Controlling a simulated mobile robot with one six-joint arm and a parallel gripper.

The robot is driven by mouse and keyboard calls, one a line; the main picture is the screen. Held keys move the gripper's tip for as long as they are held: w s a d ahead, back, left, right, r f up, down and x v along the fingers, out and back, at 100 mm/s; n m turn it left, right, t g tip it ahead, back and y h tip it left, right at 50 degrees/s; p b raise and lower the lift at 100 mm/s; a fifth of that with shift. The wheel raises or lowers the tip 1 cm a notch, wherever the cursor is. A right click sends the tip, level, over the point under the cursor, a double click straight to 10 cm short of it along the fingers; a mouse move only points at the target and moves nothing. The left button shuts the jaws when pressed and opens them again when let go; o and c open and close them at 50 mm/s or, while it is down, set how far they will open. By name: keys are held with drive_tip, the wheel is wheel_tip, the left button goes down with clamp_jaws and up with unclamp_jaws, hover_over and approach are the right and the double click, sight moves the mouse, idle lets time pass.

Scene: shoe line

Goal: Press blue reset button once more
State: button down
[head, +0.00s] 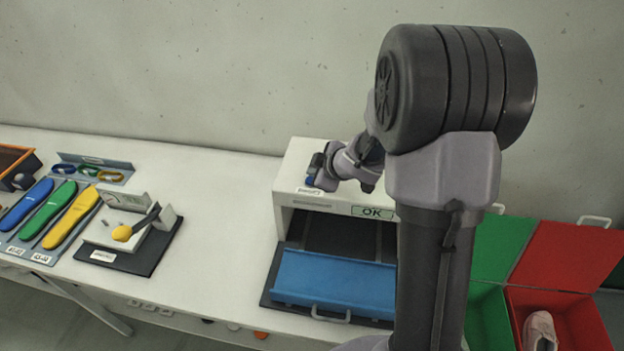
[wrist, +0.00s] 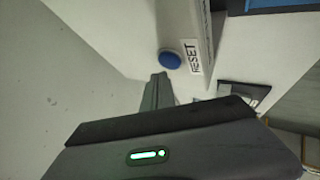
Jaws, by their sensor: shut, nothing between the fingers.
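The blue reset button (wrist: 170,60) is a round blue cap on the white machine, beside a label (wrist: 192,57) reading RESET. In the head view the button (head: 310,182) shows as a small blue spot at the top left of the white machine (head: 300,160), partly hidden by my gripper (head: 318,170). In the wrist view my gripper (wrist: 160,80) is shut and empty, its tips just short of the button in the picture. I cannot tell whether they touch it. A display (head: 373,212) on the machine's front reads OK.
A blue tray (head: 335,278) with a handle sits at the machine's opening. A gauge stand (head: 122,232) with a yellow-knobbed lever and coloured insoles (head: 70,216) lie to the left. Green (head: 490,310) and red (head: 570,310) bins stand at right; the red holds a pink shoe.

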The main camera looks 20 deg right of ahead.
drive_tip(key=shift+f, duration=0.3)
drive_tip(key=shift+f+b, duration=0.5)
drive_tip(key=shift+f, duration=0.05)
idle(0.5)
drive_tip(key=shift+r, duration=0.15)
drive_tip(key=shift+r+p, duration=0.8)
drive_tip(key=shift+p, duration=0.2)
drive_tip(key=shift+r, duration=0.1)
wheel_tip(320, 180, up, 5)
drive_tip(key=p, duration=0.5)
